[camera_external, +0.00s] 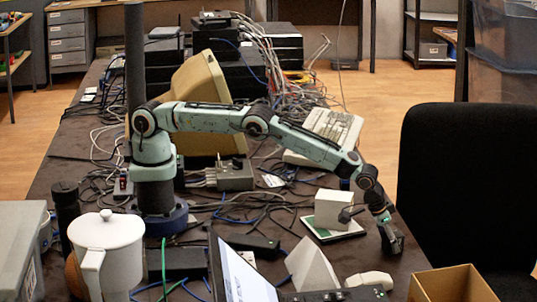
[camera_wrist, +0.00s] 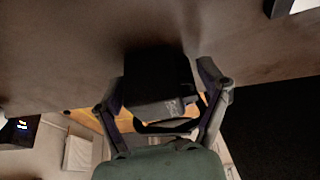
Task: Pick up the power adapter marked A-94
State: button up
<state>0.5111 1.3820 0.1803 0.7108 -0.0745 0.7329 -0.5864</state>
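A black block-shaped thing (camera_wrist: 158,78), which looks like a power adapter, sits between the fingers of my gripper (camera_wrist: 163,95) in the wrist view. Faint pale lettering shows on its near face, too blurred to read as A-94. The fingers are spread to either side of it; whether both touch it is unclear. In the external view my gripper (camera_external: 392,240) points down low over the right edge of the dark table (camera_external: 395,270), and the block cannot be made out there. Another dark adapter-like block (camera_external: 252,243) lies among cables left of my gripper.
A white box (camera_external: 333,209) stands close left of my gripper. A white wedge (camera_external: 312,266), a whitish rounded thing (camera_external: 370,280) and a laptop (camera_external: 240,275) are in front. An open cardboard box (camera_external: 450,284) is front right, and a black chair (camera_external: 460,180) stands right.

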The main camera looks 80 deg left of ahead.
jog(key=c, duration=0.7)
